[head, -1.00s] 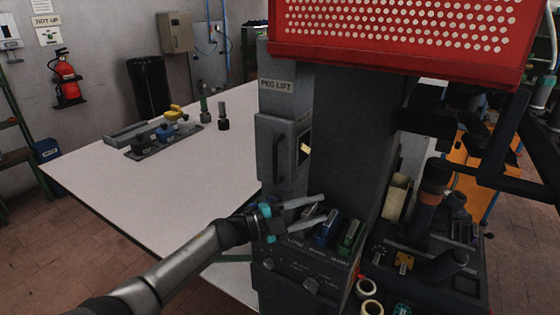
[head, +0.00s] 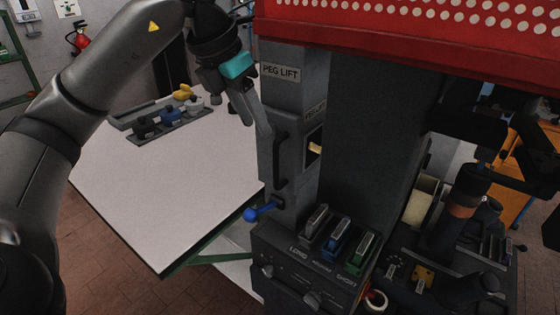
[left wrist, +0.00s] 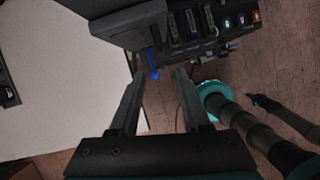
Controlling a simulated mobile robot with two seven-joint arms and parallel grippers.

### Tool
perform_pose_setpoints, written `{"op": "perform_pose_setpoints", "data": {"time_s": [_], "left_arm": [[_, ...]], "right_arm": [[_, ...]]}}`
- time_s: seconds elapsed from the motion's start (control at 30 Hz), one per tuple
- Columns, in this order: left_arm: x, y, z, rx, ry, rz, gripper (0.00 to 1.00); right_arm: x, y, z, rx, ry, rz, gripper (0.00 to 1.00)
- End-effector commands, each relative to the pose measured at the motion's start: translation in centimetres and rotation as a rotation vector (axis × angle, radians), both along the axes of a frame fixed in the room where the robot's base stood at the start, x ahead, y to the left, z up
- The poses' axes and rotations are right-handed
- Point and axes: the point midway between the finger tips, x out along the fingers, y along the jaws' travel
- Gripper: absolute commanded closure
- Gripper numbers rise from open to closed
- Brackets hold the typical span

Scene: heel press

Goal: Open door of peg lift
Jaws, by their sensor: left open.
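The peg lift (head: 281,72) is a grey column bearing a "PEG LIFT" label. Its door (head: 297,190) looks shut and has a dark vertical handle (head: 280,162). My left gripper (head: 262,118) is open and empty, pointing down by the upper end of the handle; whether it touches is unclear. Only one finger shows clearly in the head view. In the left wrist view both fingers (left wrist: 158,85) are apart, with a blue-knobbed lever (left wrist: 153,73) visible beyond them. That lever (head: 262,212) sticks out left below the door.
A control box (head: 305,268) with long, medium and short coloured switches stands below the door. A white table (head: 170,200) lies left, holding a tray of coloured parts (head: 170,120). A red perforated guard (head: 420,30) overhangs above. Press machinery crowds the right.

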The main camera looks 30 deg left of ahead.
Motion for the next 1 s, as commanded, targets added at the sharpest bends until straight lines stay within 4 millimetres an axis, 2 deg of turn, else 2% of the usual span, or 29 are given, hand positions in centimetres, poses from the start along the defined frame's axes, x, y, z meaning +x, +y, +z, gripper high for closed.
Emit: {"op": "perform_pose_setpoints", "data": {"time_s": [0.03,0.17,0.5,0.7,1.0], "left_arm": [[0.3,-0.2,-1.2,-0.001,0.006,-0.001,0.53],[1.4,-0.5,-3.9,-0.003,0.007,-0.004,0.53],[3.9,-1.3,-10.0,-0.005,0.004,-0.005,0.53],[4.7,-1.4,-11.8,-0.004,0.002,-0.003,0.53],[4.8,-1.5,-12.2,-0.004,0.0,-0.004,0.53]], "right_arm": [[-0.8,0.0,-0.3,0.0,0.013,0.0,1.0],[-1.7,0.1,-0.7,0.0,0.028,0.0,1.0],[-0.4,0.7,-1.1,0.009,0.007,-0.001,1.0],[-0.2,0.7,-1.1,0.01,0.003,0.0,1.0],[-0.2,0.7,-1.1,0.01,0.003,0.001,1.0]]}}
